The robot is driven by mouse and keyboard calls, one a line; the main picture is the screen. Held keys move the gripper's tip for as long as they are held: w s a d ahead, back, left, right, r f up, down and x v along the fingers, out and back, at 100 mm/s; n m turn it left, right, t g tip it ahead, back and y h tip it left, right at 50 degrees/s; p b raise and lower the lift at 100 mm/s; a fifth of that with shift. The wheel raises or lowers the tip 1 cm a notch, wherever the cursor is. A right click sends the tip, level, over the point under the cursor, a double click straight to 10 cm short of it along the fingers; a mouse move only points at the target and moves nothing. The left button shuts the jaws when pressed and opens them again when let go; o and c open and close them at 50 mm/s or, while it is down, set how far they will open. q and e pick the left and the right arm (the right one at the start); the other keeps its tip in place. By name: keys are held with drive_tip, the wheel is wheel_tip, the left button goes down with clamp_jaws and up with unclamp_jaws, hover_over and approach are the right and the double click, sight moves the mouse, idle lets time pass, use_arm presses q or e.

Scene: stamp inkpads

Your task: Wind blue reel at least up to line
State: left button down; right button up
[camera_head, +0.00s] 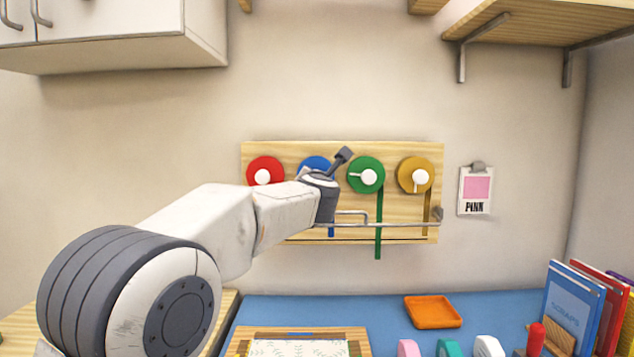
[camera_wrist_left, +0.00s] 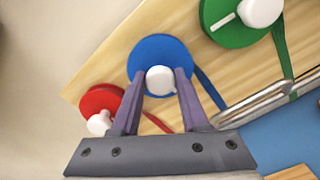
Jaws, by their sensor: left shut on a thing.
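The blue reel (camera_head: 313,162) is on a wooden board (camera_head: 300,150), between the red and green reels; my left wrist hides its lower part. In the left wrist view, my left gripper (camera_wrist_left: 159,79) is shut on the white knob (camera_wrist_left: 160,80) of the blue reel (camera_wrist_left: 160,50), one finger on each side. The blue ribbon (camera_wrist_left: 208,90) runs off the reel's right side. Its lower end (camera_head: 331,232) shows below the metal rail, close to a dark line (camera_head: 400,240) low on the board. Whether it crosses the line is too small to tell. My right gripper is out of view.
Red (camera_head: 265,169), green (camera_head: 366,174) and yellow (camera_head: 415,174) reels share the board. A metal rail (camera_head: 390,224) sticks out across its lower part. A long green ribbon (camera_head: 379,235) hangs below the board. An orange tray (camera_head: 433,312) lies on the blue mat. A cabinet (camera_head: 110,40) hangs upper left.

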use_arm(q)
drive_tip(key=shift+f, duration=0.1)
idle(0.4)
drive_tip(key=shift+c, duration=2.1)
unclamp_jaws()
drive_tip(key=s+b, duration=0.2)
drive_tip(key=s, duration=0.8)
drive_tip(key=shift+s, duration=0.25)
